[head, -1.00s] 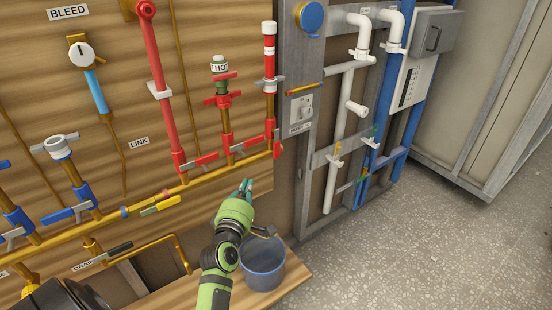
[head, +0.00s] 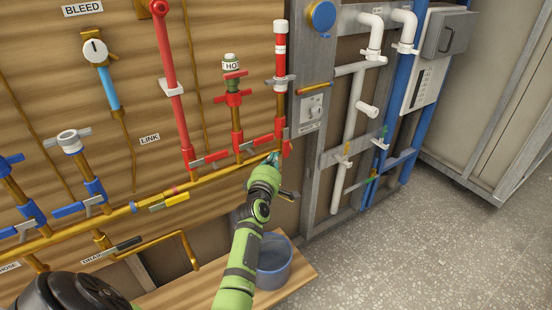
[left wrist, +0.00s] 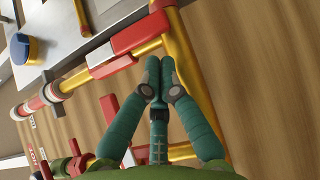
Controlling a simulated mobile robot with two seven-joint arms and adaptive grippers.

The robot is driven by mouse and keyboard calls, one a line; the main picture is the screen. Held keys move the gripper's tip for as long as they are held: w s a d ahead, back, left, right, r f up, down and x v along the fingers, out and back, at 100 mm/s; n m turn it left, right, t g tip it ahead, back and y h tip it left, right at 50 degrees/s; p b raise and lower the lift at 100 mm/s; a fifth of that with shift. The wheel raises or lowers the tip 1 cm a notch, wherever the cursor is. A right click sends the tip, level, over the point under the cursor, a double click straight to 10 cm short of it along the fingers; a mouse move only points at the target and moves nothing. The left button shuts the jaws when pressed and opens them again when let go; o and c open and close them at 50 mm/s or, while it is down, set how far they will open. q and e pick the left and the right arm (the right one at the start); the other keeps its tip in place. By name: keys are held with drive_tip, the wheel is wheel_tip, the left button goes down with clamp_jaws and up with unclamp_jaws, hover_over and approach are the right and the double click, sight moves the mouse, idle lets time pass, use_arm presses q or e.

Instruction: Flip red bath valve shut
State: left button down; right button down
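Several red valve handles line the brass pipe below the red pipes in the head view. I cannot read which is labelled bath. The rightmost upright red pipe with white bands (head: 280,55) ends near a red lever (head: 266,138) and a red end piece (head: 287,148). My left gripper (head: 275,158) is just below these. In the left wrist view, my left gripper's teal fingers (left wrist: 160,68) are together, with nothing seen between them. My right gripper is not in view.
A blue-grey bucket (head: 273,262) stands on the wooden ledge (head: 215,287) below my left arm. Brass pipes and blue valves fill the left of the panel. White and blue pipes (head: 352,110) stand to the right. The speckled floor (head: 430,230) is clear.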

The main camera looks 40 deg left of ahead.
use_arm(q)
drive_tip(key=shift+w+d, duration=0.25)
drive_tip(key=shift+w, duration=0.2)
